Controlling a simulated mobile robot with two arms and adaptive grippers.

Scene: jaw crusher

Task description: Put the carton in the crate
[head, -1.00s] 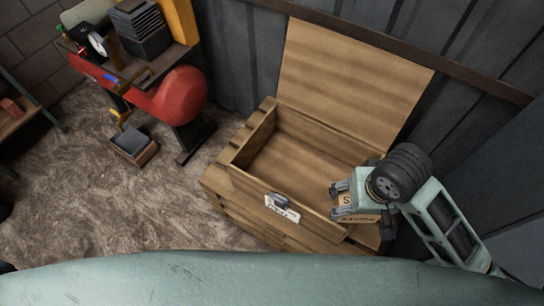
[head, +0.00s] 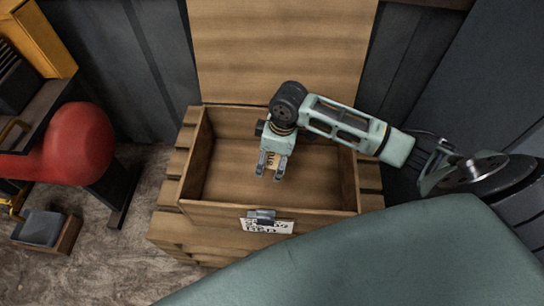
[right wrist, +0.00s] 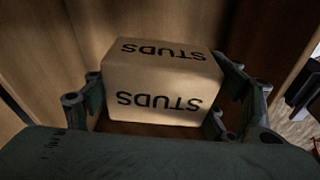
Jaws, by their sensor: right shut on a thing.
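The carton (right wrist: 162,84) is a small tan box marked "STUDS", seen between the fingers in the right wrist view. In the head view only a bit of the carton (head: 270,160) shows behind my right gripper (head: 272,172). My right gripper is shut on the carton, above the crate's opening. The crate (head: 200,221) is wooden, with its lid (head: 285,50) raised against the wall. Its inside looks empty apart from what the arm hides. How high the carton is above the crate floor is hard to tell. My left gripper is not in view.
A latch (head: 262,214) and a white label (head: 267,226) are on the crate's front wall. A red rounded machine (head: 78,144) stands at the left. A small open box (head: 48,234) lies on the floor below it. Dark panels line the back.

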